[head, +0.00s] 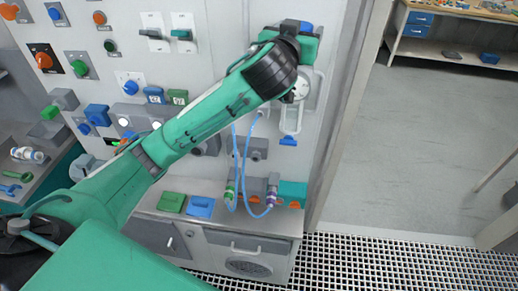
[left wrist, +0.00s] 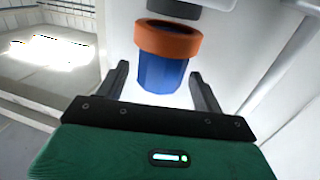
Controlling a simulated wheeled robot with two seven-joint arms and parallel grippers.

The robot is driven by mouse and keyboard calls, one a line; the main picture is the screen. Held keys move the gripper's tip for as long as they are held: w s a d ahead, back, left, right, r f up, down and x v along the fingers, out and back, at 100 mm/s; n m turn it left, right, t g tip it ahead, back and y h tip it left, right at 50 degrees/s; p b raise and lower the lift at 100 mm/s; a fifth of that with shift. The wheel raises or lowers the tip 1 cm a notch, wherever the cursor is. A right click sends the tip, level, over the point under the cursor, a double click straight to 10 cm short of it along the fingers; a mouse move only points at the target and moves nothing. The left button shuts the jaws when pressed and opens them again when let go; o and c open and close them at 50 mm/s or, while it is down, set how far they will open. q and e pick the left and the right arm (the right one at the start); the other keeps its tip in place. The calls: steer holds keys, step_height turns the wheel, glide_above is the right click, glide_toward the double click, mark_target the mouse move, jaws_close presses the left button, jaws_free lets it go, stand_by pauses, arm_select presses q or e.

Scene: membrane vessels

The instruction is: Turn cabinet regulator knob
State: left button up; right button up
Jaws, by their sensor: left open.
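In the left wrist view a blue knob (left wrist: 162,74) with an orange collar (left wrist: 168,40) sits under a dark fitting on a white surface. My left gripper (left wrist: 158,70) is open, with one dark finger on each side of the knob. Gaps show between the fingers and the knob, so it appears not gripped. In the head view my left arm reaches across the cabinet panel (head: 215,55) to its upper right side. The fingers are hidden there behind the wrist. A round gauge (head: 301,88) shows just below the wrist. My right gripper is not in view.
Several coloured knobs and switches, including an orange knob (head: 44,60), cover the panel's left side. Blue hoses (head: 246,165) hang below my arm to fittings near a low ledge. Right of the cabinet are open floor (head: 420,130) and a workbench (head: 450,55).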

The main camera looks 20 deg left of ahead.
arm_select(q)
steer(key=shift+a+r+m+g+h+p, duration=0.1)
steer(key=shift+a+m+g+h+p, duration=0.1)
steer(key=shift+m+h+p, duration=0.8)
steer(key=shift+a+r+m+g+h+p, duration=0.1)
steer(key=shift+a+m+g+h+p, duration=0.4)
steer(key=shift+h, duration=1.05)
steer(key=shift+d+m+t+h+p, duration=0.15)
steer(key=shift+m+h+p, duration=0.35)
steer(key=shift+m+h, duration=0.65)
steer(key=shift+s+f+h, duration=0.15)
steer(key=shift+f+h, duration=0.15)
steer(key=shift+h, duration=0.1)
steer(key=b+v, duration=0.8)
steer(key=v, duration=0.6)
steer(key=s+d+f+g+y, duration=0.1)
steer(key=d+f+g, duration=0.1)
steer(key=f, duration=1)
steer(key=s+d+f+n+g+y, duration=0.1)
steer(key=d+f+g+y, duration=0.1)
steer(key=f, duration=1.1)
steer(key=shift+f+y+p, duration=0.2)
steer(key=shift+y+p, duration=0.1)
steer(key=shift+p, duration=0.05)
steer(key=shift+d+g, duration=0.15)
steer(key=shift+g, duration=0.1)
